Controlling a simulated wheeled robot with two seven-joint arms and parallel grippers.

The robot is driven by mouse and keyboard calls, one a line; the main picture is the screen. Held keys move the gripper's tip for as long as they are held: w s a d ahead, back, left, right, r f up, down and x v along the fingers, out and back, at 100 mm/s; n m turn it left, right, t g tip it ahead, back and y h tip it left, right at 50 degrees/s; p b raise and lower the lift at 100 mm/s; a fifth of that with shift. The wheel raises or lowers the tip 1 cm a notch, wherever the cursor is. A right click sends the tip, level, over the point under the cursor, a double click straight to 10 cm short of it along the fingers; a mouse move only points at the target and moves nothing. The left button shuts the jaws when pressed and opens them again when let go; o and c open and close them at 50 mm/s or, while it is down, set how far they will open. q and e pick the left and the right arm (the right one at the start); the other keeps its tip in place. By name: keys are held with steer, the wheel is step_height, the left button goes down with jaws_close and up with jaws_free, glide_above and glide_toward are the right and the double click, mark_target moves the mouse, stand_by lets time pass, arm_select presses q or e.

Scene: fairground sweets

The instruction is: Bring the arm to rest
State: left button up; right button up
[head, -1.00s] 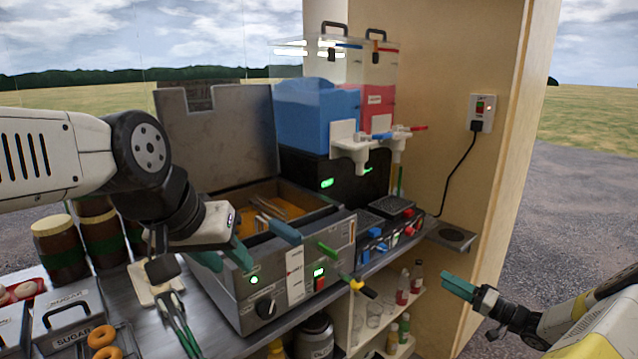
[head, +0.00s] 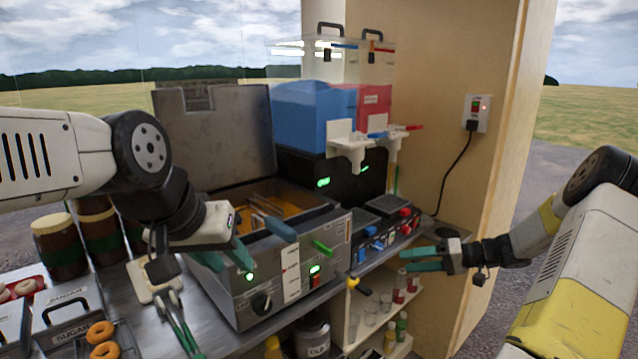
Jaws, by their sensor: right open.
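My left gripper (head: 226,260) has green fingers and hangs at the front left corner of the grey fryer (head: 300,272). Its two fingers stand apart and I see nothing between them. My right gripper (head: 418,259), also green-fingered, points left at the right end of the counter (head: 345,276), in front of the slush machine's drip trays. Its fingers are apart and empty. Its forearm, white and yellow, comes in from the right edge.
The fryer's lid (head: 215,135) is up. The slush machine (head: 325,178) with blue and red tanks stands behind it. Tongs (head: 180,325) and doughnuts (head: 102,342) lie at lower left. Bottles (head: 402,328) stand on the shelf below. A wall panel with socket (head: 478,113) is at right.

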steer(key=s+a+r+n+g+h, duration=0.1)
steer(key=s+a+r+g+h, duration=0.25)
steer(key=s+a+r, duration=0.3)
steer(key=s+a+r+t+h, duration=0.2)
steer(key=s+r+h, duration=0.2)
steer(key=s+r, duration=0.3)
steer(key=s+a+r+m+t+h, duration=0.1)
steer(key=s+r, duration=0.5)
steer(key=s, duration=0.8)
steer(key=a+t+h, duration=0.1)
steer(key=t+h, duration=0.1)
steer(key=shift+a+r+m+h, duration=0.3)
steer(key=shift+a+r+h, duration=0.05)
steer(key=shift+a+r, duration=0.05)
